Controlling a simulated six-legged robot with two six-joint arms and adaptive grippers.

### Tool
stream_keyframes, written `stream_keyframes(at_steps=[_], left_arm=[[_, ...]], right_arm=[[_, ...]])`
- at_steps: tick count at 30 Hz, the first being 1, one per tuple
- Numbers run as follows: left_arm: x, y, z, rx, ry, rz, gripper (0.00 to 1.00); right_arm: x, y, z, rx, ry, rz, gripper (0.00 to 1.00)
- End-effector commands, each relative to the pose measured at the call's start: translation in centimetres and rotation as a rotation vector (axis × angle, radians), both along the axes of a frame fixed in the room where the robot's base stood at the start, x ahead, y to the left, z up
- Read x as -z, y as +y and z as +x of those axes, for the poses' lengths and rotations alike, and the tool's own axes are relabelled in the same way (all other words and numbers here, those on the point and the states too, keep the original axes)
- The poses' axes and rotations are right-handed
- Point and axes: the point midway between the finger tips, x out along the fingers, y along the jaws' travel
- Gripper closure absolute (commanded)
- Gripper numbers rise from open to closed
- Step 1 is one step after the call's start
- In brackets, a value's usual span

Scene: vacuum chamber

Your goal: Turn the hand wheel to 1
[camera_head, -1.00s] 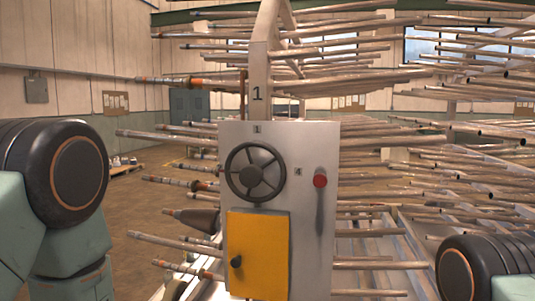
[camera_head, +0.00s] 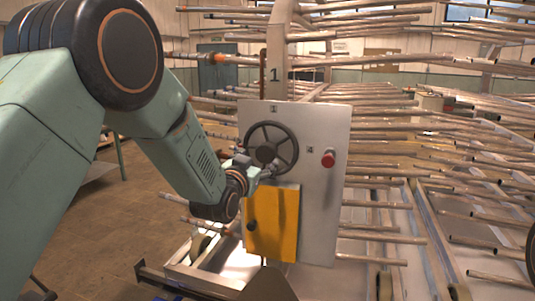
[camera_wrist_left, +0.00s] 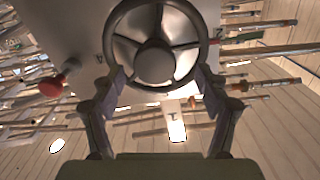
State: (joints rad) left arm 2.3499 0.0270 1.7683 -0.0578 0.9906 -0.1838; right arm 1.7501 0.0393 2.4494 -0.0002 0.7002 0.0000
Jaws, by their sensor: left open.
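The hand wheel (camera_head: 265,153) is dark, spoked and round, on the upper part of a pale panel (camera_head: 328,210). In the left wrist view the hand wheel (camera_wrist_left: 155,62) fills the top middle, its upper edge cut off. My left gripper (camera_wrist_left: 159,76) is open, one finger on each side of the wheel's near part; contact cannot be told. In the head view my left gripper (camera_head: 256,170) is at the wheel's lower left, partly hidden behind its own wrist. A small mark (camera_head: 274,108) sits above the wheel and another (camera_head: 310,149) to its right. My right gripper is out of view.
A red knob (camera_head: 328,159) sits right of the wheel. A yellow door (camera_head: 280,225) with a dark knob is below it. Many pipes (camera_head: 385,240) stick out right of the panel. Open floor (camera_head: 120,225) lies to the left.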

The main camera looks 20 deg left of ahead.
Motion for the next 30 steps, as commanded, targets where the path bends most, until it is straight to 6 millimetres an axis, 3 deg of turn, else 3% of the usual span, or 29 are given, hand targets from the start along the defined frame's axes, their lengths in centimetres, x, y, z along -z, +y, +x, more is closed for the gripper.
stream_keyframes(at_steps=[11,24,30], left_arm=[[-0.1,-0.5,4.2,0.003,0.001,0.0,0.25],[0.0,-0.9,4.7,0.005,0.001,0.0,0.25],[0.0,-0.9,4.7,0.005,0.001,0.0,0.42]], right_arm=[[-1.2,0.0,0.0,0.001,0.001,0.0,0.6],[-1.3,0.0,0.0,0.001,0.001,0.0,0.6],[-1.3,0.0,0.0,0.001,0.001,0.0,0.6]])
